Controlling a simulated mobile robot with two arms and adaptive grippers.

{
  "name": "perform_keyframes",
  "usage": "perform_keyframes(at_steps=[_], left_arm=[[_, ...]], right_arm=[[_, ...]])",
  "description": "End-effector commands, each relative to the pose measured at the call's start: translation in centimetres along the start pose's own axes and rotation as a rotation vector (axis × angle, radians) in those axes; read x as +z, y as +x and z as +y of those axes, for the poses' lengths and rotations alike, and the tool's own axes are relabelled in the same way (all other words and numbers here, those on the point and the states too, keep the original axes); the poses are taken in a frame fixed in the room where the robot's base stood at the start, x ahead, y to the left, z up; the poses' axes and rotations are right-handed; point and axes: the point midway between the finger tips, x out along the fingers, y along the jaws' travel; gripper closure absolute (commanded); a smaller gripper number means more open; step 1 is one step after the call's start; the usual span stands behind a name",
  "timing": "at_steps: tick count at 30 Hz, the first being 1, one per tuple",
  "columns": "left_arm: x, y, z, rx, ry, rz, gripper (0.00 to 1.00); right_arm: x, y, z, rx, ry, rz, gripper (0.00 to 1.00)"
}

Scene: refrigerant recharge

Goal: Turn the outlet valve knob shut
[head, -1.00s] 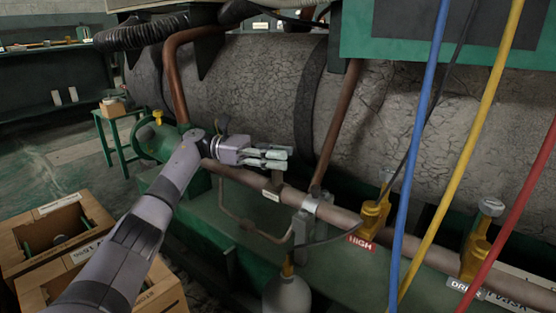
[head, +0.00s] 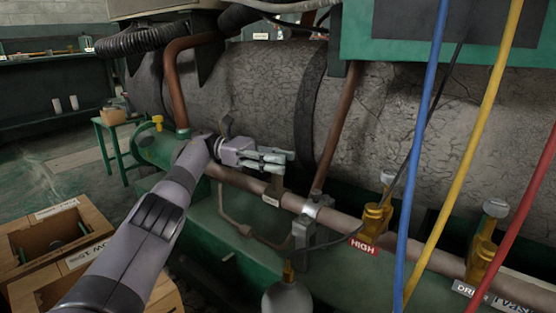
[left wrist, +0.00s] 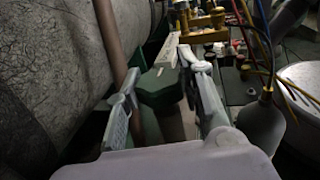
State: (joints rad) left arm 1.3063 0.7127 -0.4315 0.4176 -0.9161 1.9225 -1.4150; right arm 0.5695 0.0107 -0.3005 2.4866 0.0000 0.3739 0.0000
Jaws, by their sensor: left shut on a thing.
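The outlet valve knob (left wrist: 160,88) shows in the left wrist view as a dark green, many-sided knob between my two fingers. My left gripper (head: 284,162) comes in from the left above the copper-brown pipe (head: 340,219) and is shut on the knob. The fingers mostly hide the knob in the head view, where a short dark stem (head: 276,184) shows under them. A small pale label (head: 270,200) sits on the pipe below; its text is too small to read. My right gripper is not in view.
A large cracked grey cylinder (head: 250,85) lies behind the gripper. Yellow valves (head: 373,220) stand on the pipe to the right, near blue (head: 418,140), yellow (head: 480,120) and red (head: 518,210) hoses. Wooden crates (head: 85,215) stand at lower left.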

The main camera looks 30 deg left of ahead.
Motion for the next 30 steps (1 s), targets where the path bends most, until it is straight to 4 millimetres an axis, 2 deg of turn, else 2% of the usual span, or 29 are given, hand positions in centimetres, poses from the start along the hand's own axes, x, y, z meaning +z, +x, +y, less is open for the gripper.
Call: perform_keyframes(at_steps=[6, 7, 16, 25, 30], left_arm=[[-0.1, 0.1, 0.0, -0.002, -0.001, 0.001, 0.93], [-0.1, 0.1, 0.0, -0.002, -0.001, 0.001, 0.64], [-0.1, 0.0, 0.0, -0.001, -0.001, 0.001, 0.44], [0.1, 0.0, 0.0, 0.000, 0.000, 0.000, 0.44], [1.9, 0.0, 0.0, 0.000, 0.005, 0.000, 0.44]], right_arm=[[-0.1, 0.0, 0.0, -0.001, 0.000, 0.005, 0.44], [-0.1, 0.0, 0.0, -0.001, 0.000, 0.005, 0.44], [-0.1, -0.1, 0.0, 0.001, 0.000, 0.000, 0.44], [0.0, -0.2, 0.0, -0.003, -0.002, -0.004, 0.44], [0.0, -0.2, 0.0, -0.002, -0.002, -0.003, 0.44]])
